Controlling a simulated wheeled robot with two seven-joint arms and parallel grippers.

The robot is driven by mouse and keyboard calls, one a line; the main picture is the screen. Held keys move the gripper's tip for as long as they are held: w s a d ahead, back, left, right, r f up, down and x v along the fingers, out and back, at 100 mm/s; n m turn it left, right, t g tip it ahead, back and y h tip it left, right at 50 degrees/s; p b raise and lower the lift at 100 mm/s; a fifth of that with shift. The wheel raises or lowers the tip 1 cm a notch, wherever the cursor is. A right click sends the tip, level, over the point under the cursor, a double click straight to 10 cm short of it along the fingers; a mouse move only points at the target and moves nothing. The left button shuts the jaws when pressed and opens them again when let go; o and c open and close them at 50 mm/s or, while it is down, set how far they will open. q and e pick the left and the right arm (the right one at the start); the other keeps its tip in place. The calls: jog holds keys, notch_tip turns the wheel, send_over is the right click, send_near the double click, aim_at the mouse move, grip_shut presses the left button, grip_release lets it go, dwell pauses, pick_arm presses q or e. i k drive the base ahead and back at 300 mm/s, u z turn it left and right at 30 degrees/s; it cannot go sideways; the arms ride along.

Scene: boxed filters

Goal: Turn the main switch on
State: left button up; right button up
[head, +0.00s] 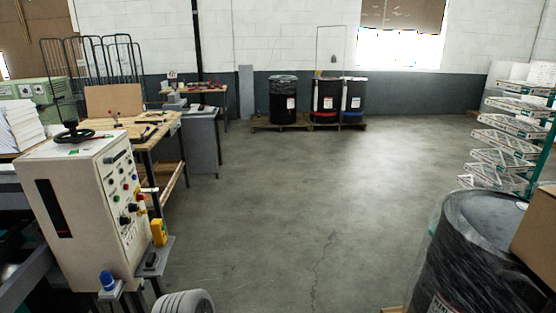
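A cream machine cabinet (78,200) stands at the left with a black handwheel (74,133) on top. Its right-facing control panel (122,190) has several small buttons and black knobs (125,220). A red control (139,194) with yellow near it sits at the panel's right edge. I cannot tell which control is the main switch, or whether it is on or off. A yellow box (158,232) is beside the panel's lower right. A blue-capped item (107,281) is below the panel. Neither of my grippers is in view.
The grey floor (290,200) is open in the middle. A wooden workbench (135,127) stands behind the cabinet. A large black drum (470,250) and a cardboard box (537,225) are at the near right. Several drums stand on pallets (265,126) at the back wall.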

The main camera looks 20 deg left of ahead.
aim_at(140, 196)
jog(key=u, duration=0.6)
jog(key=i, duration=1.7)
jog(key=u, duration=1.15)
